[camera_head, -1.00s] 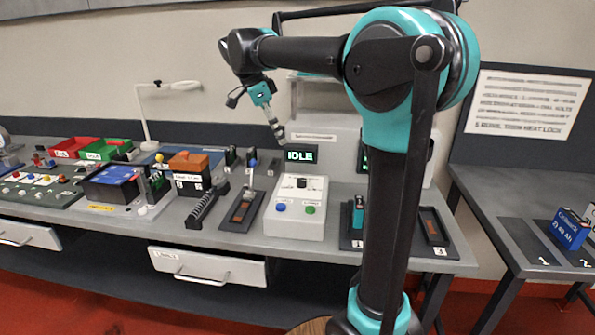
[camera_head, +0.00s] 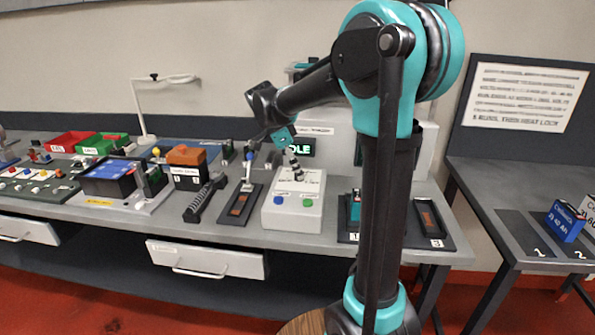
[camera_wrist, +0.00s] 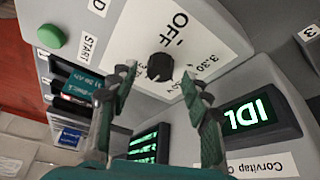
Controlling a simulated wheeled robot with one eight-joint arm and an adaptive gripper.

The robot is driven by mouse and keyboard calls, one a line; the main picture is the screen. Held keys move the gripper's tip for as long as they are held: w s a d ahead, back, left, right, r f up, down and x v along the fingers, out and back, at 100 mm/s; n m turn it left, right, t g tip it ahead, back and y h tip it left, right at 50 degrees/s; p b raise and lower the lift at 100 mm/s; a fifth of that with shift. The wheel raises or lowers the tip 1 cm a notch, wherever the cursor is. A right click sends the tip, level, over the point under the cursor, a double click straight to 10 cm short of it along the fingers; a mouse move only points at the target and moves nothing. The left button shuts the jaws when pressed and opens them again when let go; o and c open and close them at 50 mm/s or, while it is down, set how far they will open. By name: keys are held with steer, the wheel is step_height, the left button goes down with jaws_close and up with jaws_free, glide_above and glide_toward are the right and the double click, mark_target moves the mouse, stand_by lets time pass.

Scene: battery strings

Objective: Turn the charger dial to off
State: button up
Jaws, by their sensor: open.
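The charger (camera_head: 292,213) is a pale box on the bench with a blue and a green button on its front. Its dial (camera_wrist: 159,67) is a small black knob on a white panel in the wrist view, with OFF printed beside it and 3.30 and another number around it. Which mark the dial points to is unclear. My gripper (camera_wrist: 158,85) is open, one finger on each side of the dial in the picture; contact is not visible. In the head view my gripper (camera_head: 296,176) is over the charger's top panel and hides the dial.
A lit display (camera_wrist: 247,114) reading IDL, partly cut off, stands close to the right finger in the wrist view. The green START button (camera_wrist: 51,36) is at upper left. A lever fixture (camera_head: 240,204) stands left of the charger, and a battery tray (camera_head: 347,234) to its right.

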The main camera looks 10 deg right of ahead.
steer(key=shift+d+f, duration=0.25)
steer(key=shift+f, duration=0.3)
jaws_close()
